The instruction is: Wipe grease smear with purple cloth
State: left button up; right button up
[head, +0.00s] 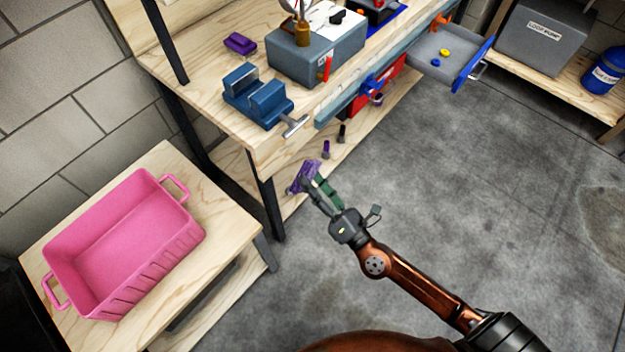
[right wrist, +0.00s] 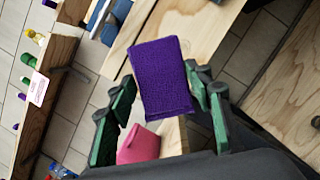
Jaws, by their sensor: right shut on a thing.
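The purple cloth (head: 303,175) is a small folded pad, held in front of the workbench's near end leg. In the right wrist view the cloth (right wrist: 162,77) fills the space between the green-and-black fingers. My right gripper (head: 312,184) is shut on it; the fingers also show in the right wrist view (right wrist: 160,92). A brownish dark patch (head: 606,212) lies on the concrete floor at the right edge of the head view; I cannot tell whether it is the grease smear. My left gripper is not in view.
A pink basket (head: 125,240) stands on a low wooden table at left. The workbench holds a blue vise (head: 256,95), a grey box (head: 315,55) and another purple item (head: 240,43). A drawer (head: 447,55) stands open. The floor at right is clear.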

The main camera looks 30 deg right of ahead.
jog(key=shift+w+a+r, duration=0.1)
jog(key=shift+w, duration=0.25)
send_near(280, 152)
jog(key=w+r, duration=0.1)
jog(key=w, duration=0.1)
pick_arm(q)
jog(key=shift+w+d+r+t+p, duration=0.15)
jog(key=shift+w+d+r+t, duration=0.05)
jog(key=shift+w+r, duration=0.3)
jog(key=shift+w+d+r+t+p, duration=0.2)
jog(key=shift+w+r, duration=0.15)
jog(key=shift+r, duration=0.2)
pick_arm(e)
jog(key=shift+x, duration=0.9)
jog(key=shift+w+a, duration=0.2)
jog(key=shift+w, duration=0.3)
jog(key=shift+w+a, duration=0.2)
jog(key=shift+w, duration=0.3)
jog(key=shift+d+f, duration=0.1)
jog(key=shift+d, duration=0.05)
